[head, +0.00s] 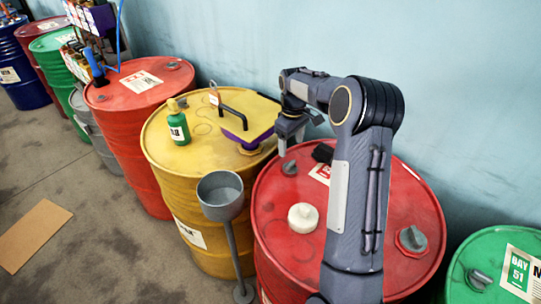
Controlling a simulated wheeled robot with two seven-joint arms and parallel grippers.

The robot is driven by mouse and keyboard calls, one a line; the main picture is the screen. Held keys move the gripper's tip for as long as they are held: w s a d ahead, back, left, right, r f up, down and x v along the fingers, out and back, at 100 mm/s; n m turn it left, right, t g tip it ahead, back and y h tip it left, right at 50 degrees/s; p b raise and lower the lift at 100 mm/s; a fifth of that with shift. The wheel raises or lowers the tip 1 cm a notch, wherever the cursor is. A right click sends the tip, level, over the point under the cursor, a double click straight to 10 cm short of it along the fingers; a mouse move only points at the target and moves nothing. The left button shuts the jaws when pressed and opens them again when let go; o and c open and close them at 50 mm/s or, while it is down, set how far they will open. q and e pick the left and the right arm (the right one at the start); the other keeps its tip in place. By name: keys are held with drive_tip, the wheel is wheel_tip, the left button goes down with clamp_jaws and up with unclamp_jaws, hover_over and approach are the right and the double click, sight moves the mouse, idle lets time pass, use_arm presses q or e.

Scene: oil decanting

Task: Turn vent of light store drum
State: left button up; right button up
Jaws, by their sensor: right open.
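A red drum (384,190) stands at the front centre right. Its top carries a small grey vent knob (290,168) near the far left rim, a larger grey knob on a red base (412,240) at the right, and a white round cap (303,217). My right gripper (285,148) points down, open and empty, just above the grey vent knob and apart from it as far as I can see. My right arm hides part of the drum top. Which drum is the light store one cannot be read from the labels. My left gripper is not in view.
A yellow drum (170,150) to the left holds a green bottle (178,122) and a purple and yellow box with a black handle (245,122). A grey funnel stand (220,190) stands in front. A green drum (476,245) is at right; more drums line the wall.

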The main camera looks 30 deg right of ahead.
sight(291, 163)
drive_tip(key=shift+s+a+f, duration=0.2)
drive_tip(key=shift+s+f, duration=0.05)
drive_tip(key=shift+s, duration=0.2)
drive_tip(key=shift+s+a+f, duration=0.15)
drive_tip(key=shift+s+f, duration=0.1)
drive_tip(key=shift+s, duration=0.2)
drive_tip(key=f, duration=0.4)
drive_tip(key=w+f+p, duration=0.1)
drive_tip(key=f, duration=0.1)
drive_tip(key=shift+d+f, duration=0.1)
drive_tip(key=shift+f, duration=0.05)
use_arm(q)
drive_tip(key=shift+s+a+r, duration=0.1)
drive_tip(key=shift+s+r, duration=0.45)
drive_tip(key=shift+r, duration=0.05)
use_arm(e)
drive_tip(key=shift+c, duration=0.3)
drive_tip(key=c, duration=0.9)
drive_tip(key=shift+c, duration=0.2)
